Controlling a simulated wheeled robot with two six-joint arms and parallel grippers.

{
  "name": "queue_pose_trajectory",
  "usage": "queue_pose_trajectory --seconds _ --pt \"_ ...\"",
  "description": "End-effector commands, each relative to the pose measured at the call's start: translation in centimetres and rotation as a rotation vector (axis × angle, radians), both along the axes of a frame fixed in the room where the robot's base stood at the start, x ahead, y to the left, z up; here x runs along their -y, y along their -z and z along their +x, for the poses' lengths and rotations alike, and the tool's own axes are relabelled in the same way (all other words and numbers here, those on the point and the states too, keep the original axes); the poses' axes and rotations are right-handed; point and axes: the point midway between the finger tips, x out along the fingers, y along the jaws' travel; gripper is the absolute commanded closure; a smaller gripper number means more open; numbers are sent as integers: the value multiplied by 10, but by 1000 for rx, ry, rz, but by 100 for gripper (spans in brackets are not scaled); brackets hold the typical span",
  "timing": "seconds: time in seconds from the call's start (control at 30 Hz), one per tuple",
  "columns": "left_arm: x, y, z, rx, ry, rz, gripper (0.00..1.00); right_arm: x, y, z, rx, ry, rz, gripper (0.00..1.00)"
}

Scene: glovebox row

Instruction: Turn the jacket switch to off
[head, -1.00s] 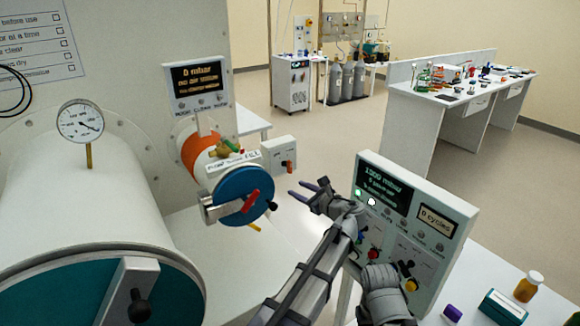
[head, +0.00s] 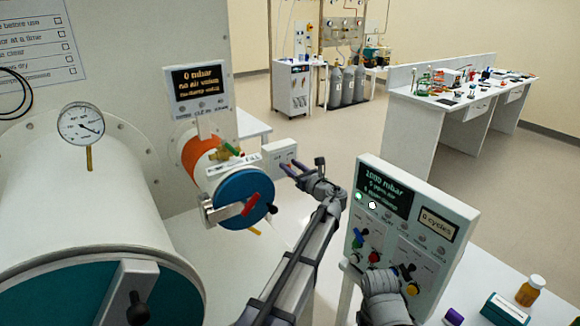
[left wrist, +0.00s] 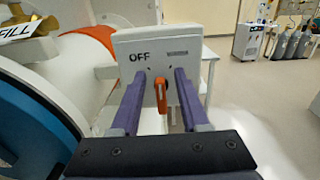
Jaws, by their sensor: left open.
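The jacket switch is a small orange lever (left wrist: 162,93) on the front of a white box (left wrist: 127,45) marked OFF at its upper left; a second label at right is too blurred to read. In the left wrist view the lever hangs almost straight down. My left gripper (left wrist: 160,80) is open, with one purple finger on each side of the lever and visible gaps between. In the head view the box (head: 280,150) is beyond my left gripper (head: 291,168), whose fingertips reach its front and partly hide the lever.
The orange-banded chamber with a blue door (head: 240,190) and red handle stands just left of the box. A control panel (head: 440,245) stands to the right of my left arm. A large white cylinder (head: 70,215) fills the left. Open floor lies behind.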

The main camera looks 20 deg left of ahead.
Motion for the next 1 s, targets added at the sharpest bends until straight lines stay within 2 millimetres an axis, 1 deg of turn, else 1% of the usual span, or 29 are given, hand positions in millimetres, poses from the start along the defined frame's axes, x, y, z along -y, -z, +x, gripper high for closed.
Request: queue_pose_trajectory --seconds 0.13,0.37,0.47,0.77,0.8,1.0 --pt "-5 0 4 0 0 0 55 0 0 0 0 0 0 50" --pt "-5 0 4 1 0 -1 55 0 0 0 0 0 0 50" --pt "-5 0 4 1 0 -1 64 0 0 0 0 0 0 50" --pt "-5 0 4 1 0 -1 98 0 0 0 0 0 0 50" --pt "-5 0 4 1 0 -1 100 0 0 0 0 0 0 50" --pt "-5 0 4 1 0 -1 100 0 0 0 0 0 0 50"
